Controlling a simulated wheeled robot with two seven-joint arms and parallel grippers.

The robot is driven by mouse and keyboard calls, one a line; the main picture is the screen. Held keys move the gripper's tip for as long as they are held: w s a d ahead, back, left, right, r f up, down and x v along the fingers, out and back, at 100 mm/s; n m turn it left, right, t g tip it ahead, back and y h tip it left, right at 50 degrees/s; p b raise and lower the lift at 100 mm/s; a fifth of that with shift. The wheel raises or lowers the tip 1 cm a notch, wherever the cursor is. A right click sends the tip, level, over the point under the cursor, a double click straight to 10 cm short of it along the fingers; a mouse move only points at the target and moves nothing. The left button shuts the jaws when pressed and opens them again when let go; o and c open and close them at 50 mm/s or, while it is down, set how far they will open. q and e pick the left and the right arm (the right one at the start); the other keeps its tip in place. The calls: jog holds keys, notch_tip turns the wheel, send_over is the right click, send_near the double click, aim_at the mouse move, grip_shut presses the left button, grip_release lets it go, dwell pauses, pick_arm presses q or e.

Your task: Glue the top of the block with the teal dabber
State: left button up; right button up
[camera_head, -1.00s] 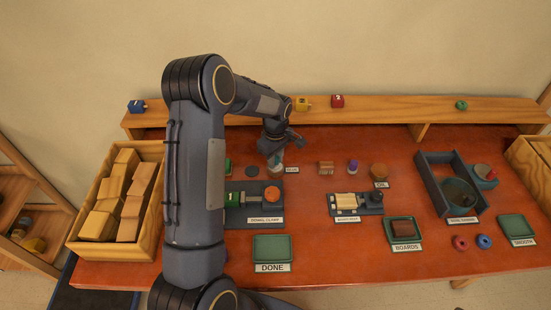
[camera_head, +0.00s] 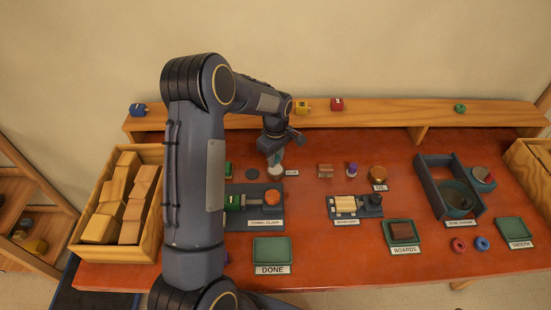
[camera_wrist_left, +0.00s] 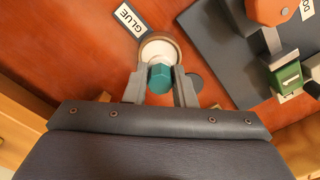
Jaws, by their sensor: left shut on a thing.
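My left gripper (camera_wrist_left: 161,88) is shut on the teal dabber (camera_wrist_left: 161,78), whose hexagonal teal end shows between the fingers. A round white-and-brown glue pot (camera_wrist_left: 158,48) is directly beyond the dabber, beside the GLUE label; the dabber's lower end is hidden, so I cannot tell whether it is inside the pot. In the head view the gripper (camera_head: 273,150) is over the pot (camera_head: 275,168), behind the dowel clamp. A pale wooden block (camera_head: 345,203) sits in the bench hook, and a brown block (camera_head: 325,170) stands behind it. My right gripper is not in view.
The dowel clamp (camera_head: 262,206) has an orange knob (camera_head: 273,196) and green parts. A green DONE tray (camera_head: 272,250) is in front. A crate of wooden blocks (camera_head: 76,232) stands left. A dark round lid (camera_head: 252,173) lies by the pot. A wooden shelf (camera_head: 380,110) runs along the back.

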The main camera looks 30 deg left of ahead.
pick_arm(q)
jog(key=shift+r+p, duration=1.2)
jog(key=shift+r, duration=1.15)
